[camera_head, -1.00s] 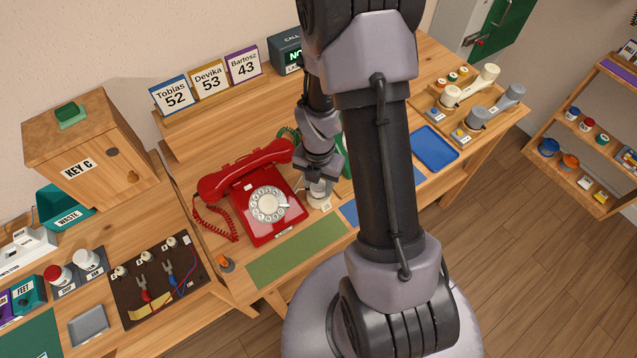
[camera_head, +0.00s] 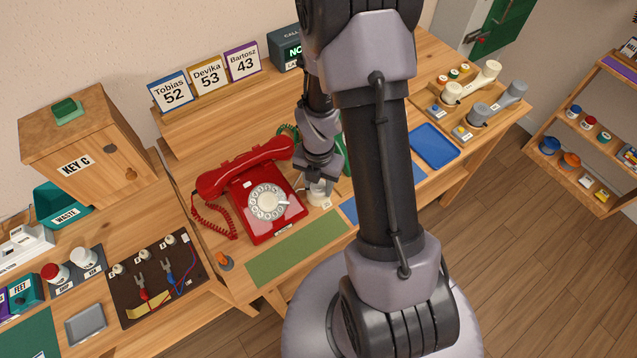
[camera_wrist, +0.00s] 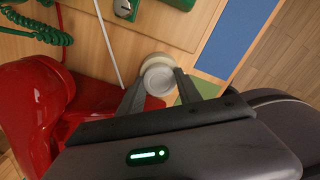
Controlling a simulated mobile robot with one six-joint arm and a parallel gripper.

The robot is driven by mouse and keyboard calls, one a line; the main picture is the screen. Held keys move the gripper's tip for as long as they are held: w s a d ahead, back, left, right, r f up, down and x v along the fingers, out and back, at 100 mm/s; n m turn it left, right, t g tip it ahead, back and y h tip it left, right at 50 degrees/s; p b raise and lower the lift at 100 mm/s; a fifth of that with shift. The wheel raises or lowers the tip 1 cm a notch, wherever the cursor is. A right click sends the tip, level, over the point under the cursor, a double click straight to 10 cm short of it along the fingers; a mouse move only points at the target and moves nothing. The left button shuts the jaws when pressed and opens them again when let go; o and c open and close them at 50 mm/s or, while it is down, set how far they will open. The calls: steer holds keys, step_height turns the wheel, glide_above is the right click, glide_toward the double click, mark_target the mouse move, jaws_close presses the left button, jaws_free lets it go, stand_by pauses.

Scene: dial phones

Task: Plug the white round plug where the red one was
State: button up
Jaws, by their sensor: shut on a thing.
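My gripper (camera_head: 319,183) is shut on a round white thing (camera_wrist: 159,76), which looks like the white plug. In the head view the round white piece (camera_head: 320,195) shows just below the fingers, at the right side of the red dial phone (camera_head: 268,203). In the wrist view it sits between the two fingertips, over or on the wood; whether it is seated in a socket I cannot tell. A thin pale cord (camera_wrist: 109,45) runs down toward the fingers. I cannot make out a red plug.
A green phone (camera_wrist: 182,4) with a coiled cord (camera_wrist: 38,30) stands close behind. The red phone's body is close beside the gripper. A blue mat (camera_head: 372,207) and green mat (camera_head: 296,249) lie in front. My arm hides the desk's middle.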

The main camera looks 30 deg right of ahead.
steer(key=o, duration=1.3)
steer(key=shift+c, duration=0.2)
step_height(320, 180, up, 17)
steer(key=p, duration=0.6)
steer(key=shift+r+p, duration=0.2)
steer(key=shift+p, duration=0.2)
